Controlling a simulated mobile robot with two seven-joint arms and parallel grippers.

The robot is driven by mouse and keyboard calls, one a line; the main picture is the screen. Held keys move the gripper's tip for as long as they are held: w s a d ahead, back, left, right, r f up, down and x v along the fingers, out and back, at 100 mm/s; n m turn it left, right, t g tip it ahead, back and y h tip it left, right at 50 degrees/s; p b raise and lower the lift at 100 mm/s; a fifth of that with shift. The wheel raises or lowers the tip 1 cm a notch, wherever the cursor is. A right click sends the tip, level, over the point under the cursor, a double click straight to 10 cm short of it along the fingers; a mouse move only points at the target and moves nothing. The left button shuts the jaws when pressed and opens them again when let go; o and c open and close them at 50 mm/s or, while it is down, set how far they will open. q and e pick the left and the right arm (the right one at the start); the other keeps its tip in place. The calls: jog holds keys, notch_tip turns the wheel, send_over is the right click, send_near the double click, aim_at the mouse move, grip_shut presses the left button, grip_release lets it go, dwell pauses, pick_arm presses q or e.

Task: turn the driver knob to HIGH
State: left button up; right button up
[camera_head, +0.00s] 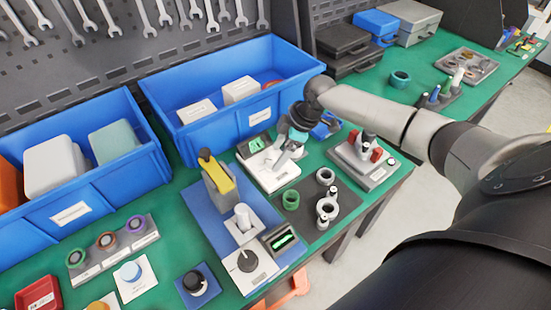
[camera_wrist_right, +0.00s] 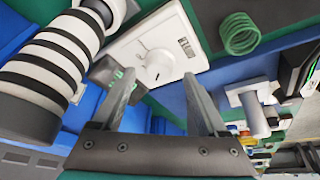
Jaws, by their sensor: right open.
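A white device (camera_head: 262,168) with a lit green display stands near the middle of the bench. In the right wrist view a white box (camera_wrist_right: 190,22) carries a round white knob (camera_wrist_right: 160,66), seen between the fingertips; it appears to be this device. My right gripper (camera_head: 283,158) is open above the device, and its fingers (camera_wrist_right: 159,78) straddle the knob in the picture; contact cannot be told. A black knob (camera_head: 247,261) sits on a white plate nearer the front. No label is readable, so I cannot tell the driver knob for certain. My left gripper is not in view.
A yellow-handled press (camera_head: 217,177) stands left of the device on a blue base. A green ring (camera_head: 291,199) and grey rings lie on a dark mat in front. A device with red parts (camera_head: 365,155) stands right. Blue bins (camera_head: 180,135) stand behind.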

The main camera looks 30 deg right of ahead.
aim_at(272, 163)
jog(key=shift+x, duration=1.15)
grip_shut()
